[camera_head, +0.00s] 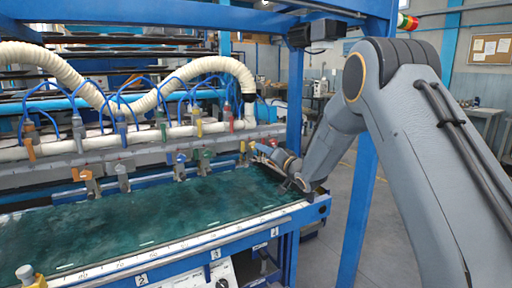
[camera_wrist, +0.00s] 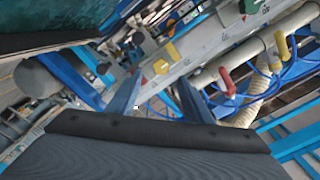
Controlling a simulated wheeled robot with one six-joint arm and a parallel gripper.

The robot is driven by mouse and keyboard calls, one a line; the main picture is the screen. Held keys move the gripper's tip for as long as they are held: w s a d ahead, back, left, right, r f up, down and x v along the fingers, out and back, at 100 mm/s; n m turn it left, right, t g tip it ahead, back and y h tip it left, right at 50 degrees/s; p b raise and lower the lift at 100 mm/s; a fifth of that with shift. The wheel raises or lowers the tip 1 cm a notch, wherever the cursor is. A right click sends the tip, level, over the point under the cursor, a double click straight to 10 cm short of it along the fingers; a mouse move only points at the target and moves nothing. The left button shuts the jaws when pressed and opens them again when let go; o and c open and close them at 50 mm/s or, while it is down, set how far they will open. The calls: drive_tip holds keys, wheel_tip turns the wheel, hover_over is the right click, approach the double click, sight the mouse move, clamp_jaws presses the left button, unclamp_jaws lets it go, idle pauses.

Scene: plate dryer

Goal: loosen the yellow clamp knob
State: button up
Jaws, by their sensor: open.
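The yellow clamp knob (camera_wrist: 165,52) sits on the grey clamp rail in the wrist view, just beyond the fingertips and roughly between them. In the head view a small yellow knob (camera_head: 243,147) shows at the right end of the row of clamps. My gripper (camera_head: 268,158) is at the right end of the machine bed, close to the right of that knob. In the wrist view my gripper (camera_wrist: 160,82) has its two fingers spread apart with nothing between them. No contact with the knob shows.
A green clamp knob (camera_head: 205,154) and a blue one (camera_head: 181,158) stand farther left on the rail. A red valve handle (camera_wrist: 228,82) and a yellow one (camera_wrist: 282,48) are near the cream hose. A blue frame post (camera_head: 359,205) stands close to my arm. The green bed (camera_head: 150,213) is clear.

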sight(253, 146)
drive_tip(key=shift+p+x, duration=0.7)
drive_tip(key=shift+x, duration=3.2)
drive_tip(key=c, duration=1.1)
drive_tip(key=shift+o, duration=0.2)
